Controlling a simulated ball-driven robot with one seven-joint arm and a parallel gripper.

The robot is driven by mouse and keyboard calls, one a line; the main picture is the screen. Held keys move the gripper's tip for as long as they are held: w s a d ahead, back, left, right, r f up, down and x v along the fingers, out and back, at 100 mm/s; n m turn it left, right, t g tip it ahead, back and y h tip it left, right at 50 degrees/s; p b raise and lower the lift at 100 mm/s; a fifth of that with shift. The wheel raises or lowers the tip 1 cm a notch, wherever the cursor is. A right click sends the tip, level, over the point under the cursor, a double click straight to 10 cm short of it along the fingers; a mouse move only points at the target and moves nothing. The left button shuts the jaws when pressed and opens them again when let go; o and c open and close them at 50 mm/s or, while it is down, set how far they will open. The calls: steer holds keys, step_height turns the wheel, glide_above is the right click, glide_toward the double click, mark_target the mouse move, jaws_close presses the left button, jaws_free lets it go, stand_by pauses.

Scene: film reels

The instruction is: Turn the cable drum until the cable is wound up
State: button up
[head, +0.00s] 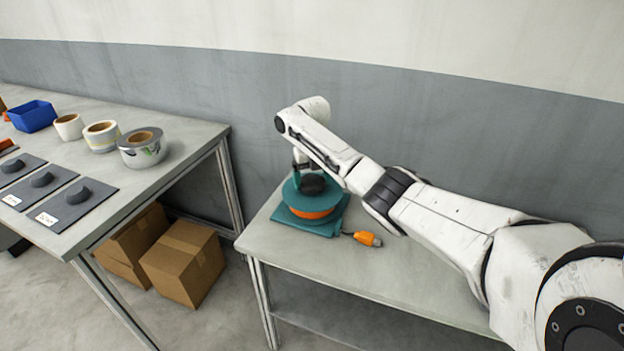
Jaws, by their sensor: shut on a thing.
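The cable drum (334,202) is a teal reel with orange cable on it. It sits on a teal base (325,227) on the grey table at the right. A short dark lead runs out of it to an orange plug (367,238), which lies on the table to the right of the base. My gripper (301,178) points down over the drum's top face and is shut on the drum's crank handle. Its fingertips and most of the handle are hidden by my wrist and the dark part at the drum's centre.
A second table (190,150) at the left bears a blue bin (32,116), several tape rolls (142,148) and dark mats (73,204) with labels. Cardboard boxes (184,262) stand on the floor below it. The drum's table (395,283) is clear at its front.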

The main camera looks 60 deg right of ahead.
steer(key=shift+r, duration=0.1)
steer(key=o, duration=1.3)
step_height(320, 180, up, 11)
steer(key=shift+f, duration=0.1)
